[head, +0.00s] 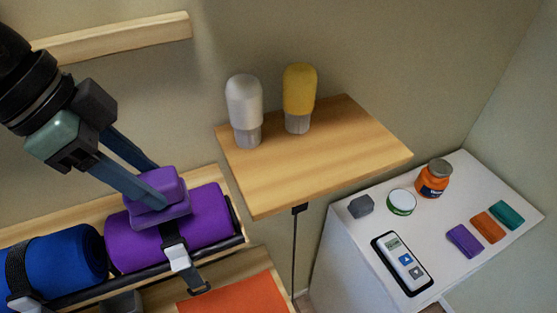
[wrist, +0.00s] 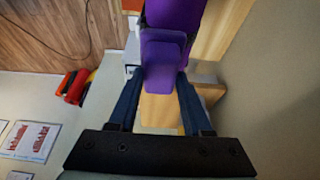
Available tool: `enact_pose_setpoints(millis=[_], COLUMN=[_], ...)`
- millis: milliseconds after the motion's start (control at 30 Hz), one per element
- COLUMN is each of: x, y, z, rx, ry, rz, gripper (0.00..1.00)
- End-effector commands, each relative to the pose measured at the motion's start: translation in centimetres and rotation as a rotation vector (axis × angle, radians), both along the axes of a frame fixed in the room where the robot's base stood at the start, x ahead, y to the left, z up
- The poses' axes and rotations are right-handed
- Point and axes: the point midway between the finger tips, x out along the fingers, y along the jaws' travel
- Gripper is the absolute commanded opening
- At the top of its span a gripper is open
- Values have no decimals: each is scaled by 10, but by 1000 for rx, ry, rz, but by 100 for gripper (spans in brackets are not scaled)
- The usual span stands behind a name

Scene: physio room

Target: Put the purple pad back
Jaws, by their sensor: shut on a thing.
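My gripper (head: 150,188) is shut on a purple pad (head: 160,211) with a raised block on top, at the left of the head view. The pad is in front of or over a purple roll (head: 205,213) with a black strap and pale buckle; I cannot tell if they touch. In the wrist view the pad (wrist: 163,78) sits between the fingertips of my gripper (wrist: 162,85), and the purple roll (wrist: 172,14) shows beyond it. A flat purple piece (head: 464,241) also lies on the white cabinet.
A blue roll (head: 55,252) lies left of the purple roll on a wooden shelf. A wooden wall shelf (head: 300,175) holds a white bottle (head: 244,105) and a yellow bottle (head: 299,92). The white cabinet (head: 345,230) holds a remote (head: 402,262), an orange jar (head: 433,180) and other small items.

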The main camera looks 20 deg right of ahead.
Motion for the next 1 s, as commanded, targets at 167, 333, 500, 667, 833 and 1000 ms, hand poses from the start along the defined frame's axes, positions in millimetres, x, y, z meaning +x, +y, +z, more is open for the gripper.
enact_pose_setpoints(millis=[167,333,500,667,833,1000], x=[0,1,2,3,5,5], y=[0,-14,-56,-100,-135,-150], z=[0,2,5,5,4,1], rx=[0,1,2,2,1,0], ry=[-1,-1,-2,-1,-1,-1], rz=[0,-3,-7,-6,-3,0], gripper=[0,0,0,0,0,0])
